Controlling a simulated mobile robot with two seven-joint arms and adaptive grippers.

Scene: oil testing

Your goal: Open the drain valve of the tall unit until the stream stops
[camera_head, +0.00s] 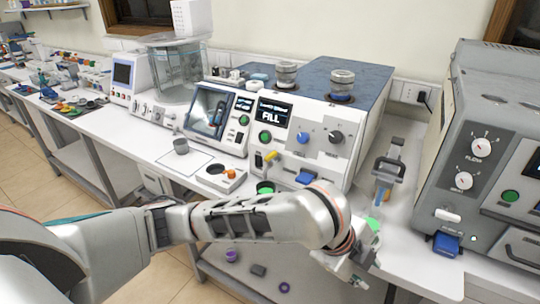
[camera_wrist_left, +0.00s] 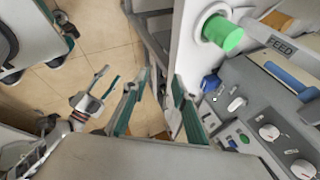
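A large white unit (camera_head: 318,118) with a blue top and a screen reading FILL stands mid-bench. A yellow-handled valve (camera_head: 271,156) is low on its front, above a green-rimmed cup (camera_head: 265,187). I cannot make out a stream there. My left gripper (camera_head: 352,275) is low at the bench front, right of and nearer than that valve, and apart from it. In the left wrist view the left gripper's fingers (camera_wrist_left: 161,75) are spread and empty. My right gripper (camera_wrist_left: 109,77) shows small over the floor in that view, fingers apart; it is not in the head view.
A grey unit (camera_head: 462,150) with dials stands at the right. A green cylinder (camera_wrist_left: 222,33) at the bench edge is close to my left gripper's fingers. My left arm crosses the bench front.

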